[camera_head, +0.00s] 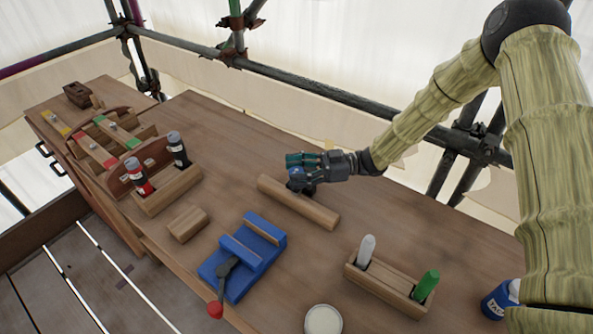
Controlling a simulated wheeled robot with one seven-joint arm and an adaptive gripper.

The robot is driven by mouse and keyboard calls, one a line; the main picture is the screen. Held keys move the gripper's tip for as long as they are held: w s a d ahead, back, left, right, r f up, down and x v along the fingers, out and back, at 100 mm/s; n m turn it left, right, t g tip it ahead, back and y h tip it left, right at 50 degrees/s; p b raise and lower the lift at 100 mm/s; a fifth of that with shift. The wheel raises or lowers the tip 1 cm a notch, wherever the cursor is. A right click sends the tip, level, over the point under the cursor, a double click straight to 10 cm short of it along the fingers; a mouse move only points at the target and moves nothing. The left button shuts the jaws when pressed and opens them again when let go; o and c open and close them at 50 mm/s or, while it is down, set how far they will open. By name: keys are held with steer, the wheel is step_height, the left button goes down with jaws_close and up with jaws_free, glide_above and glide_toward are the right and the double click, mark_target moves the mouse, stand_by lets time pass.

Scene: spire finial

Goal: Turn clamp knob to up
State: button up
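A blue clamp (243,258) sits near the table's front edge, left of the picture's middle. Its dark grey lever (226,268) hangs over the front side and ends in a red ball knob (215,309), which points down and toward the front in the picture. My gripper (292,169) is over the back of the table, well behind and to the right of the clamp, apart from the knob. Its fingers point left, above a long wooden bar (312,210). They overlap in this view, so I cannot tell whether they are open or shut.
A small wooden block (188,224) lies left of the clamp. A holder (380,287) with white and green pegs, a round pale lid (323,321) and a blue tin (500,300) are right. Scaffold pipes (330,97) run behind.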

steer(key=shift+d, duration=0.1)
steer(key=w+d, duration=0.2)
steer(key=d, duration=0.9)
steer(key=shift+d, duration=0.3)
